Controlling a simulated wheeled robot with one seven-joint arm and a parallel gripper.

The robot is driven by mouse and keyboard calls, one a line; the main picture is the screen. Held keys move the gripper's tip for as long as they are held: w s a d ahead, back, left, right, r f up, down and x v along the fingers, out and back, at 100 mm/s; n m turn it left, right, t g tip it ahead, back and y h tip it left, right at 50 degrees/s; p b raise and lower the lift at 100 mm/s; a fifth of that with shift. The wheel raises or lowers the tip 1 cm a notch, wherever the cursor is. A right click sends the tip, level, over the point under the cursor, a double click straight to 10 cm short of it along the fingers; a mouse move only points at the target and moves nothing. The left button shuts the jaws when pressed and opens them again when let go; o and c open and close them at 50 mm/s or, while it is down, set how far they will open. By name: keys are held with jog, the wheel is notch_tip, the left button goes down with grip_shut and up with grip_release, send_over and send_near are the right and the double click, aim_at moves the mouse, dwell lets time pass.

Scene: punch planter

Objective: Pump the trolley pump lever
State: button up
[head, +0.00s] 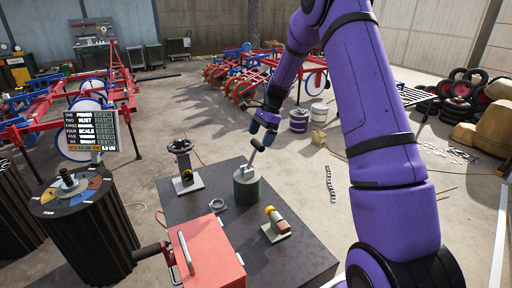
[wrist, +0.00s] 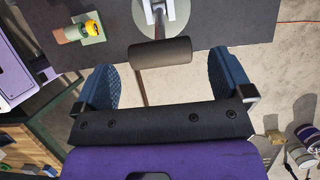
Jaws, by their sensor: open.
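The trolley pump is a dark green cylinder (head: 247,188) with a pale top, standing on the dark table top. Its lever (head: 251,160) rises at a tilt from the pump's top toward my gripper (head: 263,130). In the wrist view the lever ends in a dark cylindrical handle (wrist: 160,53), lying crosswise. My gripper (wrist: 165,78) is open, with one blue padded finger on each side of the picture. The handle lies just ahead of the gap between the fingertips, and neither finger appears to touch it.
The dark table (head: 192,222) also carries a red box (head: 207,254), a handwheel stand (head: 184,170), a ring (head: 218,205) and a yellow-capped fitting (head: 275,222). A dark ribbed drum (head: 88,240) stands left. Open floor lies behind the table.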

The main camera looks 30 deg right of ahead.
aim_at(258, 141)
jog(key=shift+x, duration=2.55)
jog(key=c, duration=1.3)
